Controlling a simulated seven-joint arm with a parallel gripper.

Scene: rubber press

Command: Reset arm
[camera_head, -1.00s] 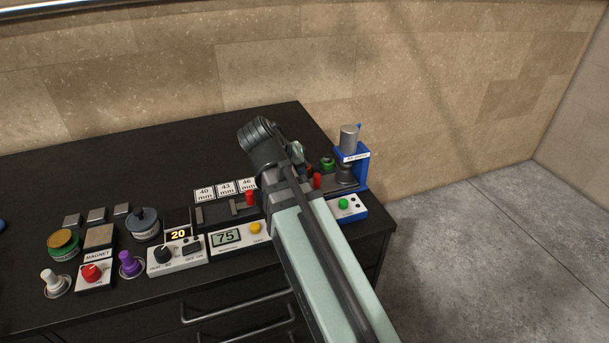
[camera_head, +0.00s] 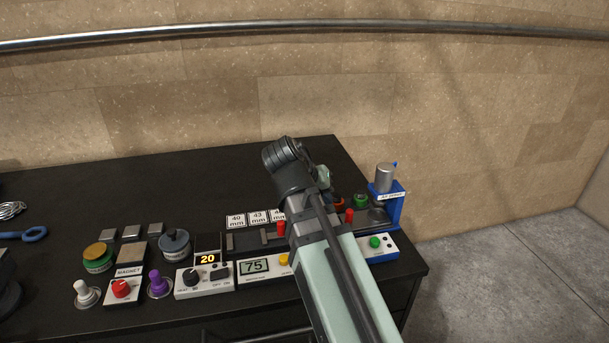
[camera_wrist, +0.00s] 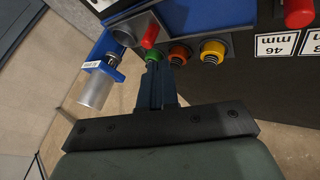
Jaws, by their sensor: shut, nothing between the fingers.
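My arm (camera_head: 335,265) reaches from the bottom right up over the right part of the black table (camera_head: 300,160). My gripper shows in the wrist view (camera_wrist: 155,72), with its fingers together and nothing between them. In the head view my arm hides the fingertips and part of the station. The press (camera_head: 385,185) has a grey cylinder on a blue frame.
A heater panel reading 20 (camera_head: 207,260) and a display reading 75 (camera_head: 254,267) stand along the front edge. Size cards (camera_head: 236,220), knobs (camera_head: 160,284), a magnet block (camera_head: 130,255) and jars (camera_head: 174,243) are to the left. The back left of the table is mostly clear.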

